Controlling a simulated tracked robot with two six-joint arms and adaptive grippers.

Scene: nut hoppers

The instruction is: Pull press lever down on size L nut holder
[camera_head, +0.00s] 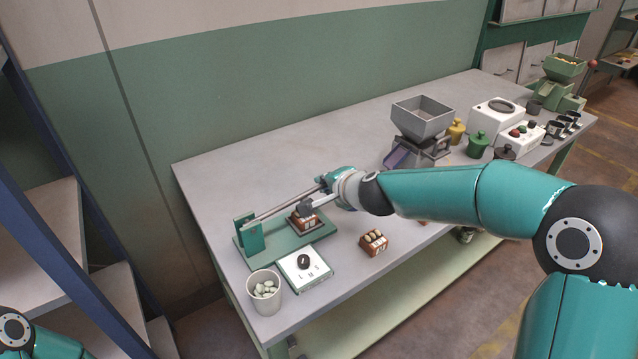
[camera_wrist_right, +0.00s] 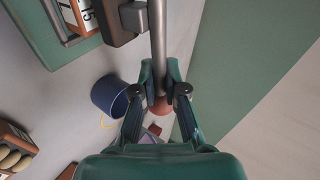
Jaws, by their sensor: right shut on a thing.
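The press (camera_head: 250,236) has a green base and post at the table's left end. Its grey lever (camera_head: 285,206) runs from the post to my right gripper (camera_head: 325,183), sloping up slightly. In the right wrist view, the fingers of my right gripper (camera_wrist_right: 160,92) are shut on the lever (camera_wrist_right: 158,45) near its reddish end knob (camera_wrist_right: 160,107). A brown nut holder (camera_head: 305,222) with a white label sits on the press base under a grey press block (camera_wrist_right: 122,20). The holder also shows in the right wrist view (camera_wrist_right: 82,18); its size letter is not readable. My left gripper is out of view.
A white dial box (camera_head: 318,277) and a cup of pale pieces (camera_head: 264,303) stand in front of the press. Another brown holder (camera_head: 374,248) holds rounded nuts. A grey hopper (camera_head: 421,122) stands farther right. A blue cup (camera_wrist_right: 107,96) shows in the right wrist view.

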